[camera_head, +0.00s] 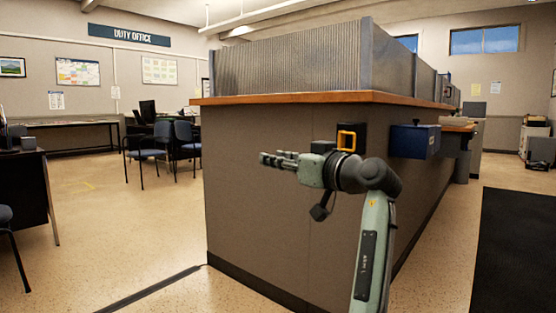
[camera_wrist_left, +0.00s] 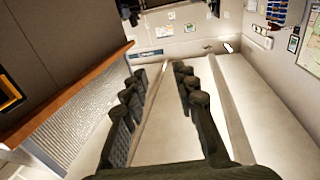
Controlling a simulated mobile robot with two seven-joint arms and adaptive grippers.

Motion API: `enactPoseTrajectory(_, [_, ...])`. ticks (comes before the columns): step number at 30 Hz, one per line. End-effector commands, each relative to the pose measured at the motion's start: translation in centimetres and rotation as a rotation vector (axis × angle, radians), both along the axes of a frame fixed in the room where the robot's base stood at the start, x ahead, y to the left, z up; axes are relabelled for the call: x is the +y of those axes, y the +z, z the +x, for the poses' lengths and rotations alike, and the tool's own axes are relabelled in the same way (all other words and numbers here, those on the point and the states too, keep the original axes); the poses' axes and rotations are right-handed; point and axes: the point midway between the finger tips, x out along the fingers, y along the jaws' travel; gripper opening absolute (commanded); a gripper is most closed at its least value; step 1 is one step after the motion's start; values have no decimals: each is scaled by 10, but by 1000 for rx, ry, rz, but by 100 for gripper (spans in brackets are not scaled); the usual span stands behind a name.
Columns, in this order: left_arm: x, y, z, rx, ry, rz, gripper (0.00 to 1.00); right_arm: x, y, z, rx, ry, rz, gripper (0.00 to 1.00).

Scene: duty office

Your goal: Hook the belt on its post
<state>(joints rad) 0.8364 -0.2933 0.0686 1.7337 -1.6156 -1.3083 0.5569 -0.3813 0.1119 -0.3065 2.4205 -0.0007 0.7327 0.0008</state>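I cannot make out a stretched belt or a post in either view. A black unit with an orange-yellow square loop (camera_head: 346,140) is on the counter's end panel; I cannot tell whether the loop is the belt's end. It also shows at the left edge of the left wrist view (camera_wrist_left: 10,94). My left gripper (camera_head: 268,159) points left in front of the panel, just left of and below the loop. In the left wrist view its fingers (camera_wrist_left: 155,85) are spread with nothing held between them. My right gripper is not in view.
The counter (camera_head: 265,200) with its wooden top (camera_head: 300,98) fills the middle. A blue box (camera_head: 415,141) is on its right side. Chairs (camera_head: 150,150) and a dark desk (camera_head: 28,200) stand left. A black mat (camera_head: 515,250) lies right. The left floor is mostly clear.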

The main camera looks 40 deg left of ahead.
Motion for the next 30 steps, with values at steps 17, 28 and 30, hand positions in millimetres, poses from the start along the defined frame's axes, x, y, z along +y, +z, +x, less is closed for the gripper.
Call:
enactPoseTrajectory(17, [0,0,0,0,1,0,0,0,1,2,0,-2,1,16])
enactPoseTrajectory(28, [0,0,0,0,1,0,13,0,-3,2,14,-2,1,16])
enactPoseTrajectory(30, [0,0,0,0,1,0,22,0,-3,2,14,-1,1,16])
